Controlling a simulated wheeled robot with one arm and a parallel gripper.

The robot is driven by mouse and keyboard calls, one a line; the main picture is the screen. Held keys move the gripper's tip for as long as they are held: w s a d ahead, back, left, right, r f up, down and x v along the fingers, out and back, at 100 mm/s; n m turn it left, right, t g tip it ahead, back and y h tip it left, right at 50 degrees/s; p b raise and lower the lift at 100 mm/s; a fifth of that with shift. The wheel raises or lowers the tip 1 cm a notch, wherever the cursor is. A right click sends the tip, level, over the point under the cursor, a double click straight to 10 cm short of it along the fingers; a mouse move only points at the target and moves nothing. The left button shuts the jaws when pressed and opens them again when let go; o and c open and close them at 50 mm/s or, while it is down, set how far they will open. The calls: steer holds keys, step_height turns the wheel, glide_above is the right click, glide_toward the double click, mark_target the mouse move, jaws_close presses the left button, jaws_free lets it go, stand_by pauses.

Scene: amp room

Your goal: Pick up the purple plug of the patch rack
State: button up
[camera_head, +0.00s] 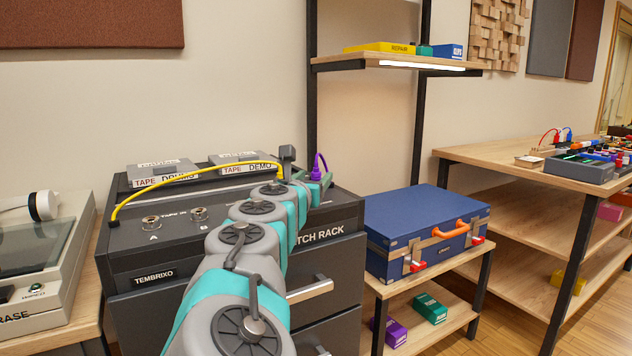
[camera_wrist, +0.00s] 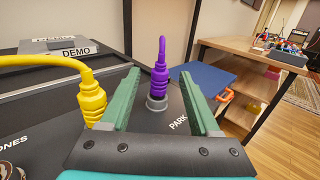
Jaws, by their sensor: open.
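The purple plug (camera_wrist: 160,75) stands upright in a grey socket (camera_wrist: 157,103) on the patch rack's top, near the word PARK, its cable looping up. In the head view the purple plug (camera_head: 316,172) shows at the right rear of the patch rack (camera_head: 330,215), partly behind my arm's end. My gripper (camera_wrist: 165,75) is open, its two green fingers on either side of the purple plug in the wrist view, with gaps at both sides. I cannot tell whether the plug is fully between the fingertips in depth. In the head view my gripper (camera_head: 318,183) is mostly hidden by my arm.
A yellow plug (camera_wrist: 91,98) with its cable stands close left of my gripper. Two tape boxes (camera_head: 163,172) lie at the back of the rack. A shelf post (camera_head: 312,90) rises behind. A blue case (camera_head: 425,225) sits on a low stand to the right.

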steer(key=shift+w+d, duration=0.2)
steer(key=shift+w, duration=1.15)
jaws_close()
